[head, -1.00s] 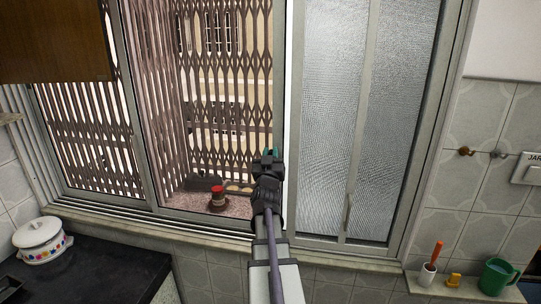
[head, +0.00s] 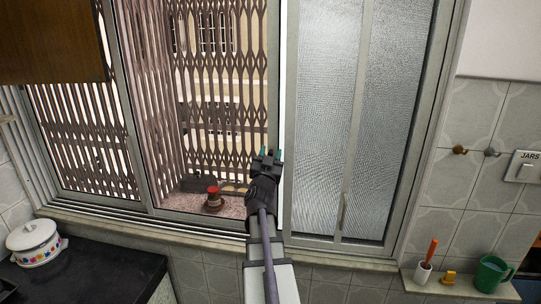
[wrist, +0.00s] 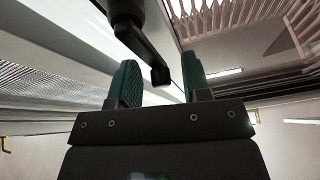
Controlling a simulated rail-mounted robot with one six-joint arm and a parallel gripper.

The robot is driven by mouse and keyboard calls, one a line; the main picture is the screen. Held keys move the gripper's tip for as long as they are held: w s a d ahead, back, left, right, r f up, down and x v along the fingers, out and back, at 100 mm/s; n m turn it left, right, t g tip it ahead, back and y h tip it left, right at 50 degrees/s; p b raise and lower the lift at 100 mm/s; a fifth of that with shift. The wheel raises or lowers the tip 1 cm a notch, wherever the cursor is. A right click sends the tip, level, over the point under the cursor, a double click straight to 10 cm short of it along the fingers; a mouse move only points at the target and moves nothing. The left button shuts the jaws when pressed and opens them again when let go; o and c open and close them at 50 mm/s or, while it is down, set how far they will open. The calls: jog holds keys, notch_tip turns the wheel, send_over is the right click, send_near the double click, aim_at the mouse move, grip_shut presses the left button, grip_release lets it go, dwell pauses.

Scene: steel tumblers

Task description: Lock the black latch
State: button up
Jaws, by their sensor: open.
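The black latch (wrist: 137,38) shows in the wrist view as a dark angled handle on the pale window frame. Its bent end reaches down into the gap between my two teal fingers. My gripper (wrist: 160,82) is open, with one finger on each side of that end; whether either finger touches it I cannot tell. In the head view my gripper (head: 266,154) is in front of the upright frame between the open and frosted parts of the window. I cannot make out the latch there.
A frosted pane (head: 325,120) stands right of my gripper. A red-topped item (head: 213,197) sits on the outer ledge beyond the window opening. A white pot (head: 35,243) is on the black counter at lower left. A green mug (head: 492,273) stands on the right sill.

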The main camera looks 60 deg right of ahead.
jog(key=b+v, duration=0.4)
jog(key=v, duration=0.6)
jog(key=shift+s+a+f, duration=0.15)
jog(key=shift+a, duration=0.15)
jog(key=w+a+f+n+t+y, duration=0.4)
jog(key=w+a+f+n+y, duration=0.3)
jog(key=f+y, duration=0.45)
jog(key=w+a+f+n+g+y, duration=0.1)
jog(key=a+f+g+y, duration=0.25)
jog(key=a, duration=0.35)
jog(key=w+a+f+n+g+y, duration=0.2)
jog(key=a+f+y, duration=0.2)
jog(key=a+f, duration=0.15)
jog(key=s+a+f+n+g, duration=0.1)
jog(key=s+a+n+g, duration=0.1)
jog(key=a, duration=0.6)
jog(key=s+a+f+n+g+y, duration=0.1)
jog(key=a+g, duration=0.2)
jog(key=a, duration=0.5)
jog(key=s+a+f+n+g, duration=0.1)
jog(key=s+a+n+g, duration=0.1)
jog(key=a, duration=0.6)
jog(key=shift+s+a+f+n+y, duration=0.25)
jog(key=shift+s+a+n+y, duration=0.05)
jog(key=shift+a+y, duration=0.1)
